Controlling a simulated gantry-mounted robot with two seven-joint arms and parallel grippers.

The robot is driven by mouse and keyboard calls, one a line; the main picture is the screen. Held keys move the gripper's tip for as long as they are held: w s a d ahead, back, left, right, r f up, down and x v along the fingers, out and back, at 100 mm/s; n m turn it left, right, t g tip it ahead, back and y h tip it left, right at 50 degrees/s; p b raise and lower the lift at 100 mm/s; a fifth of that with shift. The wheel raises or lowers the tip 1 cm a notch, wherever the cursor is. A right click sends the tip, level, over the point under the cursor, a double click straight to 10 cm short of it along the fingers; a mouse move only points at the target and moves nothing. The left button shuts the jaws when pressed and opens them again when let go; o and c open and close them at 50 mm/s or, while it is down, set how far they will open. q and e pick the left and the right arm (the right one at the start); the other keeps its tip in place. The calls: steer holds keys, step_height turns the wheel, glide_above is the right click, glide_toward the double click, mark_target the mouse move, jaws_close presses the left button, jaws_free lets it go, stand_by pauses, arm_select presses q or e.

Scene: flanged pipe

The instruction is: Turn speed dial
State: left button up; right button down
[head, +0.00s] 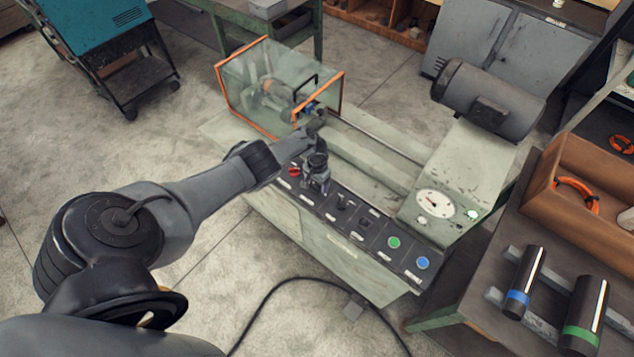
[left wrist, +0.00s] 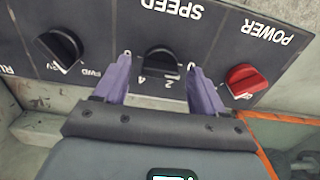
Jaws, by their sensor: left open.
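The speed dial (left wrist: 160,63) is a black knob under the SPEED label on the dark control panel, with numbers around it. In the left wrist view it sits between the two purple fingers of my left gripper (left wrist: 157,64), with a gap on each side. The gripper is open and holds nothing. In the head view my left gripper (head: 316,182) is over the left part of the panel and hides the speed dial. My right gripper is not in view.
A red POWER knob (left wrist: 245,80) and a black FWD knob (left wrist: 60,48) flank the dial. The panel also has a green button (head: 393,243) and a blue button (head: 423,263). An orange-framed clear guard (head: 250,72) stands behind my gripper.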

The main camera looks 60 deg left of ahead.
mark_target(317, 184)
arm_select(q)
step_height(317, 184, up, 11)
steer(key=p, duration=0.8)
steer(key=shift+f, duration=0.1)
